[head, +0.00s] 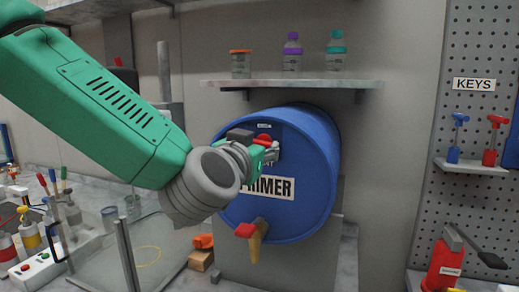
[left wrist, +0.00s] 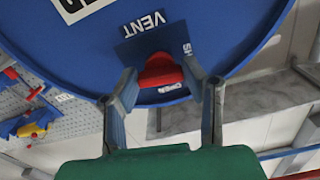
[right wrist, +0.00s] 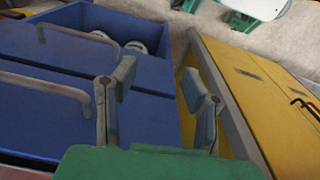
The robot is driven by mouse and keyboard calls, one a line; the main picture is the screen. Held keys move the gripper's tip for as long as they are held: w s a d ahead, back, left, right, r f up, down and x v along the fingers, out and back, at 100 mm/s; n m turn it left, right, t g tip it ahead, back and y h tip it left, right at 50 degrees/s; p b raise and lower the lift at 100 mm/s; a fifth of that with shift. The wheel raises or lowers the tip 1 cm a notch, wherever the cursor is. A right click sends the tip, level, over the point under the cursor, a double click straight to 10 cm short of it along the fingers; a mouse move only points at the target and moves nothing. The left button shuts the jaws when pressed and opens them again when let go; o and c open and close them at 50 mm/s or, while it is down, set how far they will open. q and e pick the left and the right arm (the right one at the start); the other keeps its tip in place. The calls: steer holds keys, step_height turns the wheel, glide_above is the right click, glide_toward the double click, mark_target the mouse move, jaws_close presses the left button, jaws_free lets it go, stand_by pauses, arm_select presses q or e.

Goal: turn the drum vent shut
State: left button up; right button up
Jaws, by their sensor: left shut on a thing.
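The blue drum (head: 310,190) lies on its side on a stand, its round face with a PRIMER label toward me. The red vent knob (head: 263,139) is high on that face. My left gripper (head: 268,153) is shut on this knob. In the left wrist view the red vent knob (left wrist: 160,70) sits between the fingertips of my left gripper (left wrist: 161,78), on a dark plate marked VENT, OPEN and a partly hidden "SH". My right gripper (right wrist: 157,82) is open and empty, outside the head view.
A red-handled tap (head: 252,238) sticks out low on the drum face. A shelf (head: 290,84) with several small bottles is above the drum. An orange item on a wooden block (head: 201,258) lies left of the stand. My right gripper is near blue drawers (right wrist: 60,50) with metal handles.

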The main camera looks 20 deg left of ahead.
arm_select(q)
steer(key=shift+n, duration=0.9)
steer(key=o, duration=1.2)
steer(key=shift+c, duration=0.2)
steer(key=shift+s, duration=0.1)
steer(key=s, duration=0.7)
steer(key=shift+a, duration=0.15)
steer(key=shift+s, duration=0.1)
